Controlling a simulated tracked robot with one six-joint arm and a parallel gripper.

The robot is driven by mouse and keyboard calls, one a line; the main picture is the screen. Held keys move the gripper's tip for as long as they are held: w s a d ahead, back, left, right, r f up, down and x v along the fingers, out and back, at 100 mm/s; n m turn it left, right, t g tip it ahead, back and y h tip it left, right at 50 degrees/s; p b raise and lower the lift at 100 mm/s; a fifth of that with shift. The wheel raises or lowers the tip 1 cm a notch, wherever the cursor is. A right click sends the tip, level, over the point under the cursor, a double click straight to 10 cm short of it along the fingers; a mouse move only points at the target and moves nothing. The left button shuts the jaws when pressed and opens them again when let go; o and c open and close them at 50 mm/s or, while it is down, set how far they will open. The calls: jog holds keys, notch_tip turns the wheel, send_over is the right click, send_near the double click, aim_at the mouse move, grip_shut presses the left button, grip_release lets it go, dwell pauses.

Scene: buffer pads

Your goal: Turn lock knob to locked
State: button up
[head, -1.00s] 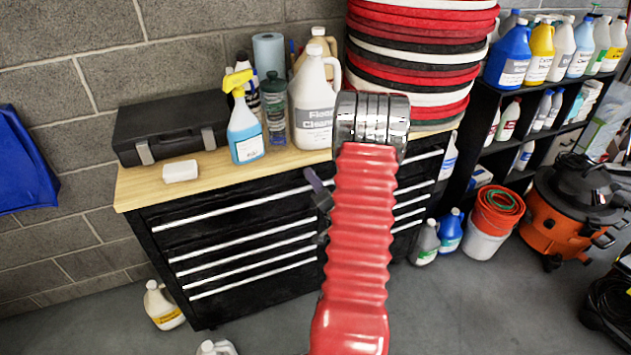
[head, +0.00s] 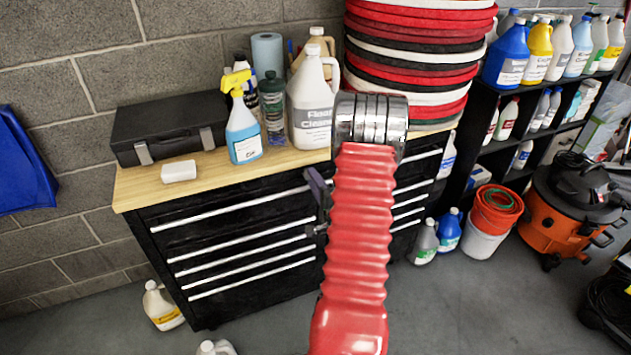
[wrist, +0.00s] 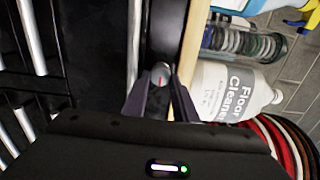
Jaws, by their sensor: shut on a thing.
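The lock knob (wrist: 160,74) is a small round silver knob with a thin red mark, on the black front strip of the tool cabinet (head: 240,250). It shows in the wrist view between the tips of my gripper (wrist: 163,88). The dark fingers are shut on its sides. In the head view my gripper (head: 319,188) reaches the cabinet's upper front, left of my red arm. There the knob is hidden behind the fingers and the arm.
The wooden top (head: 205,175) carries a black case (head: 172,127), a white block (head: 179,171), a blue spray bottle (head: 243,130), a floor cleaner jug (head: 312,105) and stacked red, black and white pads (head: 412,60). An orange vacuum (head: 565,210) stands right.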

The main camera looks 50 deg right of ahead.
jog(key=shift+f, duration=0.2)
jog(key=o, duration=1)
jog(key=shift+o, duration=0.2)
jog(key=shift+a, duration=0.1)
jog(key=v, duration=1.3)
jog(key=shift+s+a, duration=0.15)
jog(key=shift+s, duration=0.2)
